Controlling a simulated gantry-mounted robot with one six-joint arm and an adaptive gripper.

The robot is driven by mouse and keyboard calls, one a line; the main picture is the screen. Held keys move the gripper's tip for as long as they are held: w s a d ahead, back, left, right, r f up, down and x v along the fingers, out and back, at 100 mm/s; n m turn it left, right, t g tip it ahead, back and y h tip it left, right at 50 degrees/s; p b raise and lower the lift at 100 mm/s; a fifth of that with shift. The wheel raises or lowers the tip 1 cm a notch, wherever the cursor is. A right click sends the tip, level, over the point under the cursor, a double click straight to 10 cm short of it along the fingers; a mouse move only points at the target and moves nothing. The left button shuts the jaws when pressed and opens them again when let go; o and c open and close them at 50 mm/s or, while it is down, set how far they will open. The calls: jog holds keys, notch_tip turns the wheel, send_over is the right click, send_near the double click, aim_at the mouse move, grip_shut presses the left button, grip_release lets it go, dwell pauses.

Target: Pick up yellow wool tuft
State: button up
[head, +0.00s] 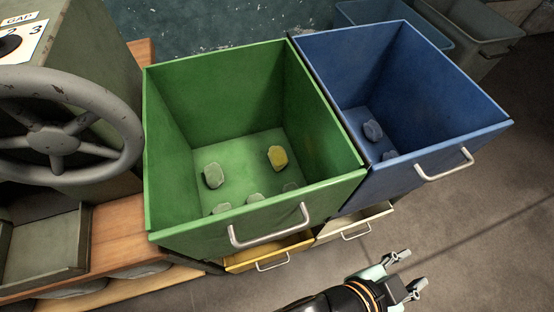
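The yellow wool tuft (277,157) lies on the floor of the open green bin (215,234), toward its right side. Pale greyish-green tufts lie in the same bin, one (213,175) to the left of the yellow one and others nearer the front wall, partly hidden by it. My gripper (409,270) is at the lower right, outside the bins and in front of them, over the grey floor. Its two fingers are spread apart with nothing visible between them. It is well apart from the yellow tuft.
A blue bin (440,147) with bluish tufts (373,131) stands right of the green one. Partly open yellow (240,264) and whitish (381,213) drawers sit below. A grey handwheel (62,143) is at the left. Bin walls and metal handles (268,242) stand between gripper and tuft.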

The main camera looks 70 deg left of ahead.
jog(key=shift+s+d+f, duration=0.15)
jog(key=shift+s+f, duration=0.05)
jog(key=shift+s, duration=0.05)
jog(key=o, duration=0.3)
jog(key=shift+s+d, duration=0.1)
jog(key=shift+s, duration=0.1)
jog(key=o, duration=0.6)
